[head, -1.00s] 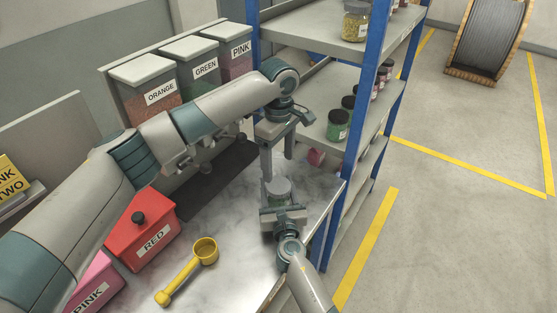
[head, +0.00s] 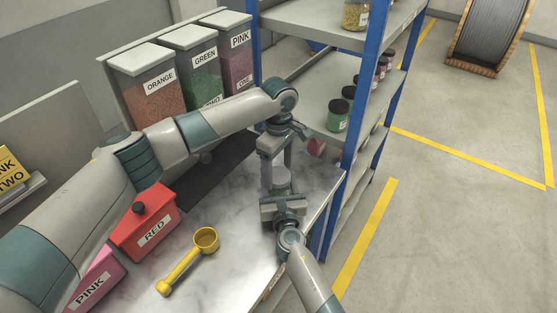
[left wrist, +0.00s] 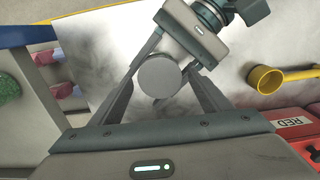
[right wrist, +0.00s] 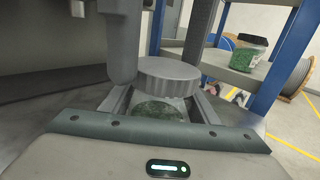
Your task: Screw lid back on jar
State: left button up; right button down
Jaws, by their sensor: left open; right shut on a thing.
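The clear jar (right wrist: 158,108) with green contents is upright between the fingers of my right gripper (right wrist: 163,105), which is shut on it. The grey ribbed lid (right wrist: 168,74) rests on top of the jar; I cannot tell how tightly it sits. In the left wrist view the lid (left wrist: 159,76) is a round grey disc between the fingers of my left gripper (left wrist: 163,82). My left gripper points down from above, open, with a finger on either side of the lid. In the head view the jar (head: 281,184) is partly hidden by the grippers.
A yellow scoop (head: 190,262), a red box (head: 145,228) and a pink box (head: 95,282) are on the marble table (head: 235,272). Labelled bins (head: 150,85) stand behind. A blue-posted shelf (head: 330,90) with jars is close on the right.

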pick_arm(q)
jog(key=shift+f, duration=0.5)
jog(key=c, duration=1.1)
